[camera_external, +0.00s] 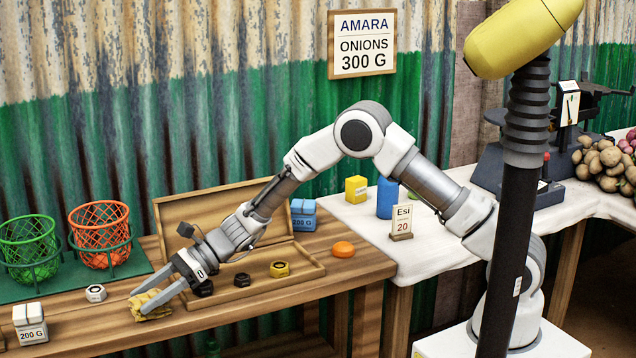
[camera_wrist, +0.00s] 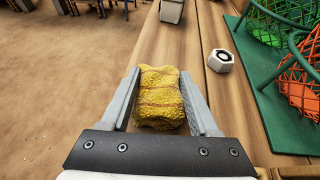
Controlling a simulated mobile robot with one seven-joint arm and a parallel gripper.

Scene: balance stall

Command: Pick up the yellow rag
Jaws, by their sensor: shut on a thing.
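The yellow rag (camera_external: 152,304) is at the front edge of the wooden table, folded or bunched, with darker stripes across it. In the wrist view the rag (camera_wrist: 160,97) lies between the two grey fingers of my gripper (camera_wrist: 160,100). My gripper (camera_external: 146,298) points down and to the left in the external view and is shut on the rag. The rag is at or just above the table top; I cannot tell whether it touches the wood.
A white hex nut (camera_external: 96,293) lies behind the rag. A white 200 G block (camera_external: 30,324) stands to the left. Green (camera_external: 28,245) and orange (camera_external: 100,236) baskets stand on a green mat. An open wooden tray (camera_external: 310,268) holding nuts is to the right. The table's front edge is close.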

